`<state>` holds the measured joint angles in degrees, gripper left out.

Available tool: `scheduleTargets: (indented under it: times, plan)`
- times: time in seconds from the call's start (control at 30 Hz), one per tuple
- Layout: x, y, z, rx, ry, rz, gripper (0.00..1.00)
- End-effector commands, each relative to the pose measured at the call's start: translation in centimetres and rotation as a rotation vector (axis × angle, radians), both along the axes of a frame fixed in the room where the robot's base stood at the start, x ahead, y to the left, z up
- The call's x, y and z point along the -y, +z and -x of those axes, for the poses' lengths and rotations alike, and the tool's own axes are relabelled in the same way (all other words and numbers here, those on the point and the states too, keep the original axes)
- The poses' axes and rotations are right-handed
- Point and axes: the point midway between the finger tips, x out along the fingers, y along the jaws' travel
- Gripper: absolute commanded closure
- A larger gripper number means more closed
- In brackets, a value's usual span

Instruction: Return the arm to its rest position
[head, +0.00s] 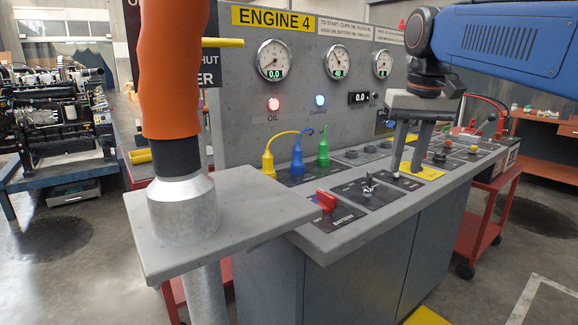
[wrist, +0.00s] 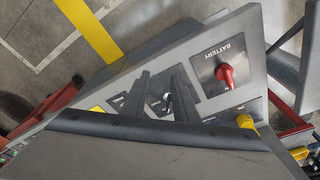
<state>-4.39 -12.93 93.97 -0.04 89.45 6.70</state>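My blue arm reaches in from the upper right of the head view. My gripper (head: 404,172) points down over the sloping control console (head: 350,222), near a yellow-marked plate. Its two fingers are apart with nothing seen held between them. In the wrist view my gripper (wrist: 163,70) also shows its two dark fingers spread. A small metal key switch (wrist: 166,97) shows in the gap between them, and I cannot tell its distance from the fingertips. The red battery switch (head: 326,201) is apart from the fingers; it also shows in the wrist view (wrist: 225,75).
The upright ENGINE 4 panel (head: 300,105) with gauges stands behind the console. Yellow, blue and green plugs (head: 296,160) stand up from the console. A grey shelf (head: 165,260) with an orange-sleeved pipe (head: 172,70) is at left.

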Motion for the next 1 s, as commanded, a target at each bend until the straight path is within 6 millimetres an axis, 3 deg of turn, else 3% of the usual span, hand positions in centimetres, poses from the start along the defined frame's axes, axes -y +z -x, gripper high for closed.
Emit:
scheduleTargets:
  times: [0.03, 0.37, 0.7, 0.83, 1.0]
  plan:
    - [0.3, -1.2, 1.6, 0.014, 0.001, 0.0, 0.73]
    - [1.9, -10.6, 9.7, 0.111, 0.016, 0.005, 0.73]
    - [2.9, -22.2, 17.8, 0.206, 0.032, 0.017, 0.73]
    - [3.1, -25.6, 19.8, 0.231, 0.036, 0.021, 0.73]
    - [3.3, -27.7, 21.0, 0.248, 0.039, 0.024, 0.73]
